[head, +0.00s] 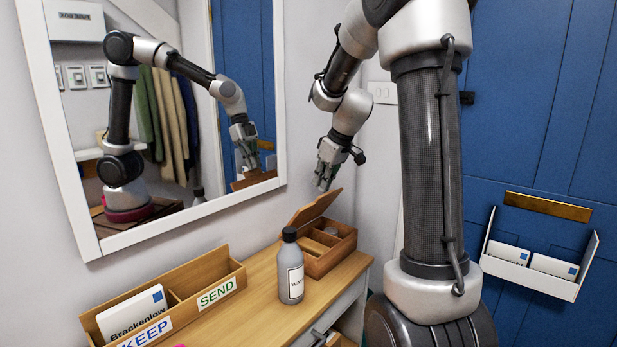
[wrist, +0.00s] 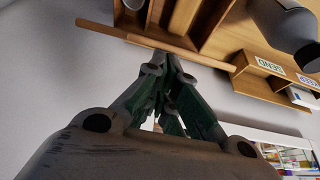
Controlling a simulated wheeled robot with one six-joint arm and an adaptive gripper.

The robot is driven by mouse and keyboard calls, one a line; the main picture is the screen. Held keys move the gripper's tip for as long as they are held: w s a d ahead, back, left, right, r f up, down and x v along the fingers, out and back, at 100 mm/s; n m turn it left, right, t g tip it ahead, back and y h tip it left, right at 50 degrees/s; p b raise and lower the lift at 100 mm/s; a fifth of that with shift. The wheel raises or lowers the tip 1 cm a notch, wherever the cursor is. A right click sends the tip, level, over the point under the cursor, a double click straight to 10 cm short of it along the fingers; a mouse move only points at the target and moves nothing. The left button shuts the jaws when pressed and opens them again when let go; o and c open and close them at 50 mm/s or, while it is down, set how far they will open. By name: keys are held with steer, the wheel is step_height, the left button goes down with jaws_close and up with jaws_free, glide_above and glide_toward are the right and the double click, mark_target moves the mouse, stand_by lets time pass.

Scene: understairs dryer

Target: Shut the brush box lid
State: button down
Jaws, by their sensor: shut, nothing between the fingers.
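The wooden brush box (head: 338,258) stands at the far end of the dresser top, and its inner compartments show. Its lid (head: 314,207) is raised and tilted up. My gripper (head: 325,184) is shut and empty, just above the lid's upper edge in the head view. In the wrist view my gripper (wrist: 166,65) points toward the lid's edge (wrist: 130,36), which crosses the picture as a thin wooden bar with the open box (wrist: 208,12) beyond it. I cannot tell whether the fingertips touch the lid.
A grey bottle (head: 290,270) stands close in front of the box. A wooden letter tray (head: 208,272) marked KEEP and SEND lies nearer on the dresser (head: 250,312). The wall mirror (head: 283,95) is beside the arm. A white rack (head: 530,268) hangs on the blue door.

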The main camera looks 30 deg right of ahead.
steer(key=s+d+f+t, duration=0.1)
steer(key=s+d+f, duration=0.3)
steer(key=s+f, duration=0.6)
steer(key=shift+f+t+y, duration=0.3)
steer(key=shift+f+t, duration=0.1)
steer(key=shift+f, duration=1.65)
steer(key=shift+d, duration=0.1)
